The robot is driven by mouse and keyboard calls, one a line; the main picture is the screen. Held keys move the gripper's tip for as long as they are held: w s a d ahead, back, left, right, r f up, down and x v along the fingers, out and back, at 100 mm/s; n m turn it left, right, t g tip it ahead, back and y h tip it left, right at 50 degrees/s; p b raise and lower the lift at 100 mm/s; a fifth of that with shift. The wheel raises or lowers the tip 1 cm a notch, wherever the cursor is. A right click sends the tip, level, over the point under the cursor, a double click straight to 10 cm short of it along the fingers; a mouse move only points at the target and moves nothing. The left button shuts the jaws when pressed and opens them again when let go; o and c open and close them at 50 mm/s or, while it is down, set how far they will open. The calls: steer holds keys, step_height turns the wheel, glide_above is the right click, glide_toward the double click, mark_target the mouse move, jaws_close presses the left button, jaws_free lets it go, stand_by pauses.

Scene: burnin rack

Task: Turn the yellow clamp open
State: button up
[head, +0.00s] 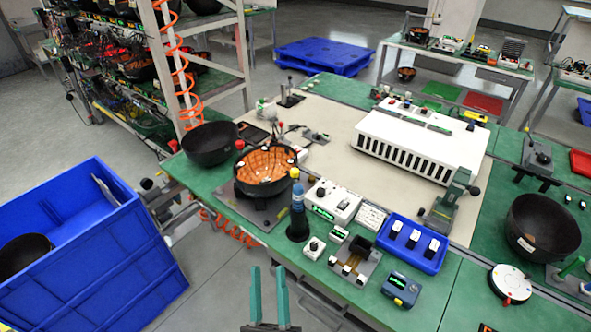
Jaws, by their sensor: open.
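A black round fixture (240,186) with an orange inside stands on the green bench, left of centre in the head view. A small yellow knob (294,173) shows at its right rim and looks like the end of the yellow clamp. The clamp's lever is too small to make out, so I cannot tell its angle. A red knob (239,144) sits at the fixture's left rim. My gripper (268,270) is at the bottom centre, with two teal fingers apart and nothing between them. It is in front of the bench, apart from the fixture and the clamp.
A dark upright cylinder with a blue top (298,215) stands close to the yellow knob. A black bowl (209,143) is left of the fixture. A blue crate (105,250) is at the left. A white slotted box (415,145) and a blue tray (411,261) are to the right.

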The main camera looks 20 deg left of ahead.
steer(key=w+a+r+n+g+y, duration=0.45)
steer(key=a+n+g+y, duration=0.4)
steer(key=n, duration=0.35)
steer(key=w+a+r+n+g+y, duration=0.3)
steer(key=a+r+n+g+y, duration=0.35)
steer(key=n+g, duration=0.5)
steer(key=w+a+f+n+g+h, duration=0.1)
steer(key=w+a+n+g, duration=0.1)
steer(key=a+n+g, duration=0.5)
steer(key=n+t+h, duration=0.6)
steer(key=n+h, duration=0.1)
steer(key=h, duration=1.2)
glide_toward(295, 170)
steer(key=x, duration=0.7)
steer(key=shift+f, duration=0.3)
steer(key=shift+a+f, duration=0.25)
steer(key=shift+a, duration=0.15)
steer(key=shift+d, duration=0.15)
jaws_close()
